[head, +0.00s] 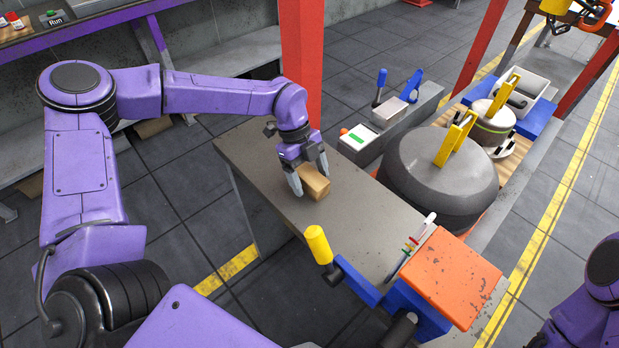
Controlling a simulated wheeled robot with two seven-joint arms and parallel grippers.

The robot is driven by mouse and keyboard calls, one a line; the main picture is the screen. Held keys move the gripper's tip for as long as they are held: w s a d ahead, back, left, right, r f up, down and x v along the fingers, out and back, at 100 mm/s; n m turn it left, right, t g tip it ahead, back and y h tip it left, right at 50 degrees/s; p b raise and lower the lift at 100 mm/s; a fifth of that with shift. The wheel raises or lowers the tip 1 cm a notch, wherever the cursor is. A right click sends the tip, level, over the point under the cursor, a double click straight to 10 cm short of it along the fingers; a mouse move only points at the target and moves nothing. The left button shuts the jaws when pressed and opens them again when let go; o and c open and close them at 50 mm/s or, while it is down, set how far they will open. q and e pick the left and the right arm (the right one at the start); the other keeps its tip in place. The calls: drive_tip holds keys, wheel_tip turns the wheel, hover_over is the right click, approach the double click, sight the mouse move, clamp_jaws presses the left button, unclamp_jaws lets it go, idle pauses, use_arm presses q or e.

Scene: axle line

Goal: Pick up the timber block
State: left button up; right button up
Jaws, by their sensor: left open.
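The timber block (314,184) is a small light-brown wooden block lying on the grey bench top (258,158). My left gripper (310,184) reaches down to it from above, with its jaws open. One grey finger is to the left of the block and the other is at its far right side. The block sits between or just beneath the fingers; whether they touch it I cannot tell. My right gripper is out of view; only a purple part of my right arm shows at the lower right edge.
A yellow-handled blue tool (345,270) and an orange box (452,277) are at the bench's near end. A large dark drum (440,180) with a yellow bracket stands to the right. A red post (301,60) rises behind the gripper. Bare bench lies in front of the block.

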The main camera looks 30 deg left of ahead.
use_arm(q)
drive_tip(key=shift+f, duration=0.3)
idle(0.5)
drive_tip(key=c, duration=1.1)
